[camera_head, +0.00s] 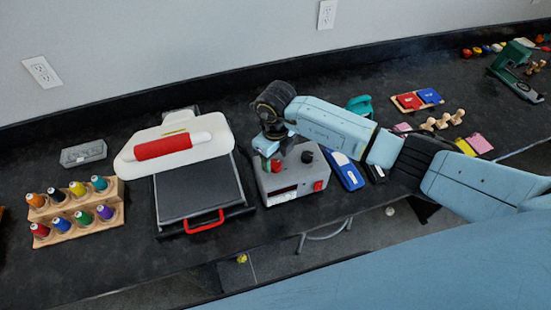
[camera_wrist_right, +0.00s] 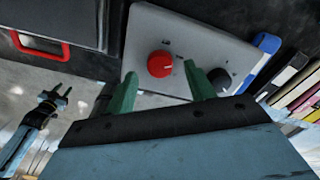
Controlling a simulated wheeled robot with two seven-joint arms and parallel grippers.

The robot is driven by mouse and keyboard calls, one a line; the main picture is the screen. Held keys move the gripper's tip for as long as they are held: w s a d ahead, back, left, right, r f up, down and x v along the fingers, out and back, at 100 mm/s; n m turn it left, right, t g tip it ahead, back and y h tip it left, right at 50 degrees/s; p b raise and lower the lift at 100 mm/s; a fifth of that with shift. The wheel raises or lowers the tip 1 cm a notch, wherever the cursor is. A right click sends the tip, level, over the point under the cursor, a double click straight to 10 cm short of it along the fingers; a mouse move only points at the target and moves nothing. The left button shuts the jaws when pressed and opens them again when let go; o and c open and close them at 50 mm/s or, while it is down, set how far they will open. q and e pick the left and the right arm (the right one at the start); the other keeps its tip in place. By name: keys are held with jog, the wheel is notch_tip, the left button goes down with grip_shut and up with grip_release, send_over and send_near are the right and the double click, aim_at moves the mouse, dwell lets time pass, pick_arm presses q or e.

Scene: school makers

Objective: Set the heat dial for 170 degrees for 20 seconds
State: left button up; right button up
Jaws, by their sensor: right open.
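The grey control box (camera_head: 303,182) stands on the black counter beside the heat press (camera_head: 197,190). In the right wrist view, the box carries a red dial (camera_wrist_right: 160,63) with a pale pointer mark and a black dial (camera_wrist_right: 220,80). In the head view, the black dial (camera_head: 307,157) is clear; my gripper partly covers the red dial. My right gripper (camera_wrist_right: 163,84) is open and empty, its green fingers pointing at the box either side of the red dial, with no clear contact. My left gripper (camera_wrist_right: 57,92) shows small in the wrist view, fingers apart, away from the box.
A red rocker switch (camera_head: 318,186) and a display are on the box's front. A blue-and-white object (camera_head: 346,170) lies close to its right. The press's red handle (camera_head: 204,224) is to the left. A spool rack (camera_head: 80,212) stands farther left.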

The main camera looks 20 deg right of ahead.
jog(key=shift+f, duration=1)
jog(key=c, duration=1)
jog(key=m+p, duration=0.1)
jog(key=m, duration=0.4)
jog(key=shift+w+r+m, duration=0.1)
jog(key=shift+m, duration=0.3)
jog(key=m+p, duration=0.1)
jog(key=m, duration=0.5)
